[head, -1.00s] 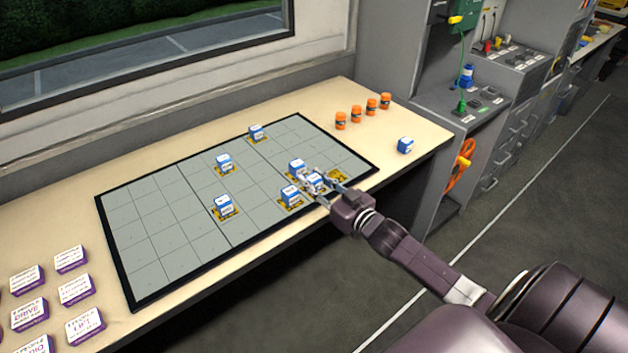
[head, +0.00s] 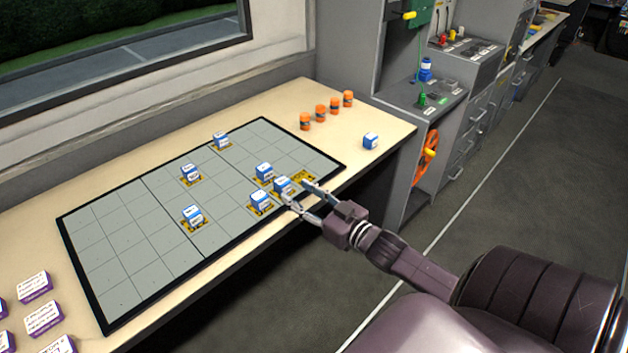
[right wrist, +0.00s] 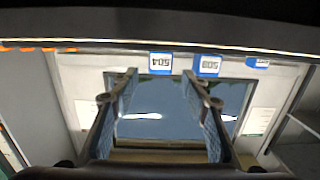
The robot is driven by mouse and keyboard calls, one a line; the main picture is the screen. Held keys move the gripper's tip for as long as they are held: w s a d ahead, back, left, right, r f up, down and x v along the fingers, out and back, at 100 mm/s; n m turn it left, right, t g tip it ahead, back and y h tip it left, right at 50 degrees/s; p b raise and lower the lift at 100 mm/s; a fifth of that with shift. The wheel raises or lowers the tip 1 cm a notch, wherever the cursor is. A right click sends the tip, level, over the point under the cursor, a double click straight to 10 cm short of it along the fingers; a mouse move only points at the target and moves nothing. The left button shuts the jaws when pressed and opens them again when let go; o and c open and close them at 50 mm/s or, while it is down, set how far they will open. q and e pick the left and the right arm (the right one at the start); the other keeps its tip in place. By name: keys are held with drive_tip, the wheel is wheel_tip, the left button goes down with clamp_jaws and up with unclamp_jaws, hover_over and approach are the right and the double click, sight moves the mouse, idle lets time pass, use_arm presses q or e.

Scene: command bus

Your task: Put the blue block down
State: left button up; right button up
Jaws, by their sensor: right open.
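Several blue-and-white blocks stand upright on the grey gridded board (head: 115,260), most on yellow-marked squares. The nearest block (head: 283,186) to my right gripper (head: 299,193) stands just past its fingertips, between two others: one block (head: 260,201) to its left and one block (head: 264,172) behind. My right gripper is open at the board's front right edge, with nothing between its fingers. In the right wrist view the spread fingers (right wrist: 163,85) show, with block 504 (right wrist: 160,62) and block 508 (right wrist: 208,66) beyond them. My left gripper is out of view.
A single blue block (head: 371,141) stands on the table's right end. Several orange cylinders (head: 320,112) line the back. Purple-and-white label blocks (head: 44,318) lie at the front left. A bare yellow-marked square (head: 303,177) shows near my right gripper. The board's left part is clear.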

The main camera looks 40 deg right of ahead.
drive_tip(key=shift+s+d+r, duration=0.1)
drive_tip(key=shift+s+d, duration=0.05)
drive_tip(key=shift+s, duration=1.15)
drive_tip(key=shift+s+d+r, duration=0.1)
drive_tip(key=shift+s, duration=1.15)
drive_tip(key=s+f+g+h, duration=0.1)
drive_tip(key=s+f+g, duration=0.25)
drive_tip(key=f, duration=0.85)
drive_tip(key=s+f+m+g+h, duration=0.15)
drive_tip(key=s+f, duration=0.35)
drive_tip(key=f, duration=0.7)
drive_tip(key=s+f+g+h, duration=0.1)
drive_tip(key=s+f+g, duration=0.25)
drive_tip(key=f, duration=0.75)
drive_tip(key=s+a+f+n+g, duration=0.1)
drive_tip(key=s+a+f+g, duration=0.1)
drive_tip(key=s+a+f, duration=0.3)
drive_tip(key=s+a+f+n+g+y, duration=0.1)
drive_tip(key=s+a+f+g, duration=0.2)
drive_tip(key=s, duration=1.1)
drive_tip(key=s+a+f+n+g+y, duration=0.1)
drive_tip(key=s+a+f+g, duration=0.2)
drive_tip(key=s+a+f, duration=0.4)
wheel_tip(320, 180, down, 5)
drive_tip(key=shift+s+a+f, duration=0.1)
drive_tip(key=shift+s+a, duration=0.05)
drive_tip(key=shift+s, duration=1.1)
